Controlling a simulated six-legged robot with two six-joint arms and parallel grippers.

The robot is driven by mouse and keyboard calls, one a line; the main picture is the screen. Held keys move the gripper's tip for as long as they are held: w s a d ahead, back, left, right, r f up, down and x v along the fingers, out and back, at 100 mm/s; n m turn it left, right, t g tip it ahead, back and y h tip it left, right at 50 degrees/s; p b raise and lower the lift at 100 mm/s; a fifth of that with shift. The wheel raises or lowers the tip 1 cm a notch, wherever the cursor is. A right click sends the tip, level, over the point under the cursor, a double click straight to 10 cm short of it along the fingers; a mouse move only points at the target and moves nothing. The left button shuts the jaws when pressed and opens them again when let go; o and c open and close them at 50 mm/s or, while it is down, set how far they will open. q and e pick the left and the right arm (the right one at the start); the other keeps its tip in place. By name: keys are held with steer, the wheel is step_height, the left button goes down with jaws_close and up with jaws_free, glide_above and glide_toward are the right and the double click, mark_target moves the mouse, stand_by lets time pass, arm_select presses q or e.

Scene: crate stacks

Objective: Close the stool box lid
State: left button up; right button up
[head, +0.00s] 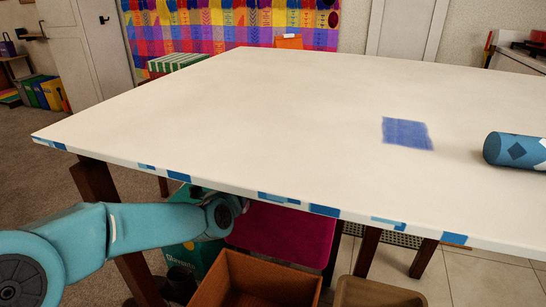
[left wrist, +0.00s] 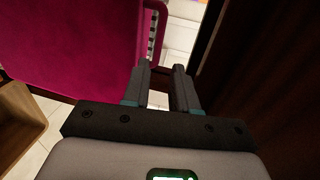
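A magenta panel (head: 285,232), which looks like the stool box lid, shows under the near table edge in the head view. In the left wrist view the magenta panel (left wrist: 75,45) fills the upper left. I cannot tell whether it is raised or lying flat, and the box body below it is not clearly visible. My left gripper (left wrist: 161,68) is open and empty, with its fingers just right of the panel's edge, apparently not touching it. In the head view its wrist is partly hidden at the table edge. My right gripper is not in view.
A white table (head: 250,100) spans the head view, bearing a blue cylinder (head: 518,150) and a blue square (head: 407,133). A brown open crate (head: 255,285) and a tan crate (head: 378,293) stand below. A dark wooden surface (left wrist: 255,80) is close on the gripper's right.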

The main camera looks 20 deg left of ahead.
arm_select(q)
steer(key=w, duration=0.4)
steer(key=w+f, duration=0.1)
steer(key=w, duration=0.3)
steer(key=w+f, duration=0.1)
steer(key=w, duration=0.3)
steer(key=shift+d+f, duration=0.1)
steer(key=shift+d, duration=0.15)
steer(key=shift+s, duration=0.1)
jaws_close()
